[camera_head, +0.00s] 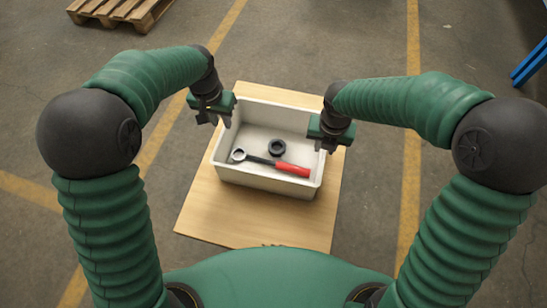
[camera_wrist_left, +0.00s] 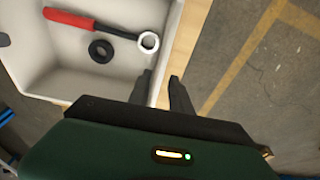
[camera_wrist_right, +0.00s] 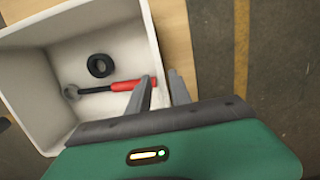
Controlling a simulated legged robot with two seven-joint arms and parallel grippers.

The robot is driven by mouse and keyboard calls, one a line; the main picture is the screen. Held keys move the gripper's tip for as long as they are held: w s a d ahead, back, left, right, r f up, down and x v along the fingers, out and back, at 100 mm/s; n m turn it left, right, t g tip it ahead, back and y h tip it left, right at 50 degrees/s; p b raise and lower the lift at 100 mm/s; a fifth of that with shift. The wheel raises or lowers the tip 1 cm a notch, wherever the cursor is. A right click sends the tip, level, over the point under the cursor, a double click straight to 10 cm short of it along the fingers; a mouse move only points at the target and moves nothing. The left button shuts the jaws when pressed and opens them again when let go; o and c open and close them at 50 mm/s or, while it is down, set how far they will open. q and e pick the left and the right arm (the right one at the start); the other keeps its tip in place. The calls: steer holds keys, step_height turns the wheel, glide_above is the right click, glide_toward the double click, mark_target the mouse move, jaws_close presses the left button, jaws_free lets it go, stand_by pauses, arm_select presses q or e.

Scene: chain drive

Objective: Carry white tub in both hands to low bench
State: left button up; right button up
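The white tub (camera_head: 262,183) stands on the low wooden platform, with a red-handled wrench (camera_head: 280,166) and a dark ring (camera_head: 277,147) inside. My left gripper (camera_head: 215,119) is at the tub's left wall. In the left wrist view its fingers (camera_wrist_left: 160,84) are apart, one on each side of the rim, with a small gap showing. My right gripper (camera_head: 325,143) is at the right wall. In the right wrist view its fingers (camera_wrist_right: 160,82) are apart and straddle the rim; contact with the wall is not clear there.
The wooden board (camera_head: 215,222) reaches beyond the tub toward me. A wooden pallet (camera_head: 118,10) lies at the top left. Blue metalwork (camera_head: 530,65) stands at the far right. The concrete floor with yellow lines around the board is mostly clear.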

steer(key=r, duration=0.4)
steer(key=s+r, duration=0.1)
steer(key=r, duration=0.1)
steer(key=shift+a+r, duration=0.15)
steer(key=shift+r, duration=0.05)
arm_select(q)
steer(key=shift+s, duration=0.1)
arm_select(e)
steer(key=shift+f, duration=0.1)
